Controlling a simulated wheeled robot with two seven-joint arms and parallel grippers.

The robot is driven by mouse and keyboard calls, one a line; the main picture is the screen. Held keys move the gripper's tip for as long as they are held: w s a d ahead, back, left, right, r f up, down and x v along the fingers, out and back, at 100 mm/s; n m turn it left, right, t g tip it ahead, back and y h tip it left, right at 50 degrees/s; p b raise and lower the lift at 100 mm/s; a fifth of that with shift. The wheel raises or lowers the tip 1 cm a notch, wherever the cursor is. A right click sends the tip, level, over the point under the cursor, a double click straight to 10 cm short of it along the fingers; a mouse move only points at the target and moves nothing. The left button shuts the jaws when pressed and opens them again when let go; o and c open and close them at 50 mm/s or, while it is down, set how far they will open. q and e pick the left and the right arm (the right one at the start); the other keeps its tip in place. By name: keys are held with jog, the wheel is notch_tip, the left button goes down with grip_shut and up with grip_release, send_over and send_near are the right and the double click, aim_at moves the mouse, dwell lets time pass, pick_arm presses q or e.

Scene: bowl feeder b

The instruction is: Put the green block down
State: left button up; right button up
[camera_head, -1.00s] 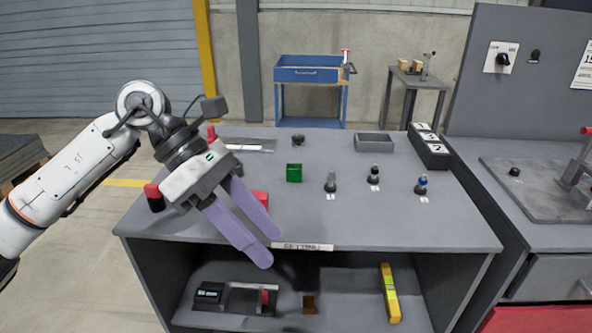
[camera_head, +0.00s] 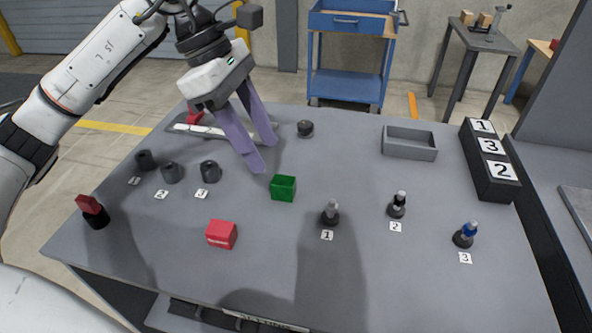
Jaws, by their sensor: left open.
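The green block (camera_head: 283,188) rests on the grey table (camera_head: 385,265) near its middle, behind and left of the first upright fitting. My left gripper (camera_head: 265,156) has its two purple fingers apart with nothing between them. Its fingertips are behind and a little to the left of the block in the picture, apart from it. The block is in full view. My right gripper is not in view.
A red block (camera_head: 222,234) lies front left. Several dark round sockets (camera_head: 171,173) stand at left. Upright fittings (camera_head: 330,213) stand to the right. A grey tray (camera_head: 409,144) and a black numbered rack (camera_head: 490,160) are at back right.

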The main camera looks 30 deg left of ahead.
aim_at(283, 180)
pick_arm(q)
jog(key=x, duration=0.3)
jog(key=shift+s+d+f, duration=0.1)
jog(key=shift+s+f, duration=0.05)
jog(key=shift+s, duration=0.2)
jog(key=x, duration=0.3)
jog(key=w+x, duration=0.1)
jog(key=x, duration=0.1)
jog(key=shift+d+f+p, duration=0.15)
jog(key=shift+d+p, duration=0.2)
grip_shut()
